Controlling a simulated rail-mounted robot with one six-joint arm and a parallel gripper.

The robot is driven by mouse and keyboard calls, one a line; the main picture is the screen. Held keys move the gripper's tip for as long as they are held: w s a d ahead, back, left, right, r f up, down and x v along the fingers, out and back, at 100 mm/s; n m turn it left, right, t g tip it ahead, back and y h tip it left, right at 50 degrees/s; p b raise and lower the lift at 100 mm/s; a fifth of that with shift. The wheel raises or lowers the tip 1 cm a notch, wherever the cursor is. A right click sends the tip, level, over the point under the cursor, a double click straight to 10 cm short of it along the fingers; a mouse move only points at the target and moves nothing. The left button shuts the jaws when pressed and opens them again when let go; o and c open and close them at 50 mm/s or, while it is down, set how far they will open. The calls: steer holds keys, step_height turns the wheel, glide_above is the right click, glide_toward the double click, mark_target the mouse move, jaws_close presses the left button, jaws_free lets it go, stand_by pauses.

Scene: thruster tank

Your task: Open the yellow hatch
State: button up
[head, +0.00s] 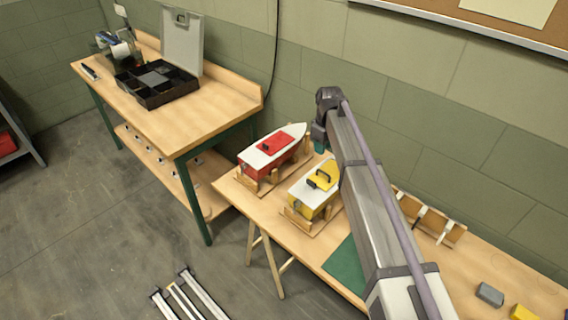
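The yellow boat (311,204) with a white deck sits in a wooden cradle on the wooden bench, and its right side is partly hidden by my arm. The yellow hatch (329,169) lies on its deck and appears closed. A dark handle (319,181) shows on top of the hatch. My arm reaches up from the lower right, across the bench, to a dark joint just beyond the boat. The arm's far end drops behind this joint. My gripper cannot be made out, so its distance from the hatch is hidden.
A red boat (272,148) with a white deck and red hatch stands close to the left on its own cradle. A green mat (345,267) lies nearer on the bench. A wooden rack (430,218), a grey block (489,294) and a yellow block (522,313) are to the right.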

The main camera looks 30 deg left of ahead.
steer(key=d, duration=0.1)
steer(key=b, duration=1.1)
glide_toward(324, 169)
steer(key=s+f, duration=0.1)
steer(key=s+d+f, duration=0.1)
steer(key=s+f, duration=0.2)
steer(key=f, duration=0.1)
steer(key=shift+s+d+f, duration=0.15)
steer(key=shift+s+d, duration=0.15)
steer(key=shift+r, duration=0.2)
steer(key=shift+c, duration=0.3)
jaws_close()
